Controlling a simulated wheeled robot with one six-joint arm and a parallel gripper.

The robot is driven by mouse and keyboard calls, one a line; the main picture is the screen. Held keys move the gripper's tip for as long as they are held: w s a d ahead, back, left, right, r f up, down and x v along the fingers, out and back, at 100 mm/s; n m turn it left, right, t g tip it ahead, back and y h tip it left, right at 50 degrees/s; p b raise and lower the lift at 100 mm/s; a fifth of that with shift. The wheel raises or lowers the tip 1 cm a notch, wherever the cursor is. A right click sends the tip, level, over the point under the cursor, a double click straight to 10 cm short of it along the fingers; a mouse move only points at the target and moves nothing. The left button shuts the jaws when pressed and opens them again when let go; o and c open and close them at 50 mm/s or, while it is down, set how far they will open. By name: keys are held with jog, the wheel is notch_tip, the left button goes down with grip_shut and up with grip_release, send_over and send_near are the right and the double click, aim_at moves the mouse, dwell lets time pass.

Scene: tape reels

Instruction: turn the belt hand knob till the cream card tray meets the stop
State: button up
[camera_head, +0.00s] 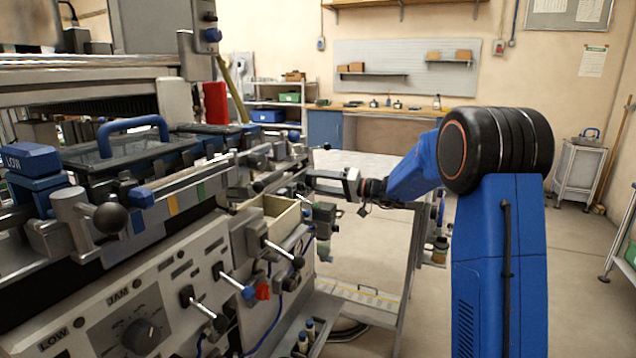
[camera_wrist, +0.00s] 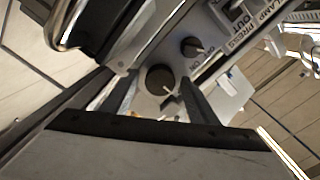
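My gripper (camera_head: 318,181) reaches in from the right to the far end of the machine front. In the wrist view its two fingers (camera_wrist: 158,88) are apart, with a round dark knob (camera_wrist: 160,79) with a pale mark showing between their tips. I cannot tell whether the fingers touch it, and no readable label confirms it as the belt hand knob. A smaller dark knob (camera_wrist: 192,47) sits just above and right of it. A cream open tray (camera_head: 268,216) sits in the machine front, left of my gripper. I cannot make out the stop.
Levers with dark ball ends (camera_head: 222,322) and a red knob (camera_head: 263,292) stick out of the grey machine (camera_head: 110,290) below the tray. A blue handle (camera_head: 133,132) stands on its top. A metal frame (camera_head: 385,300) stands below my arm.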

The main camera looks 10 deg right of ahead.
jog(key=c, duration=0.9)
jog(key=shift+o, duration=0.2)
jog(key=shift+m, duration=0.4)
jog(key=m, duration=0.7)
jog(key=shift+m, duration=0.3)
jog(key=m, duration=1.1)
jog(key=shift+m, duration=0.3)
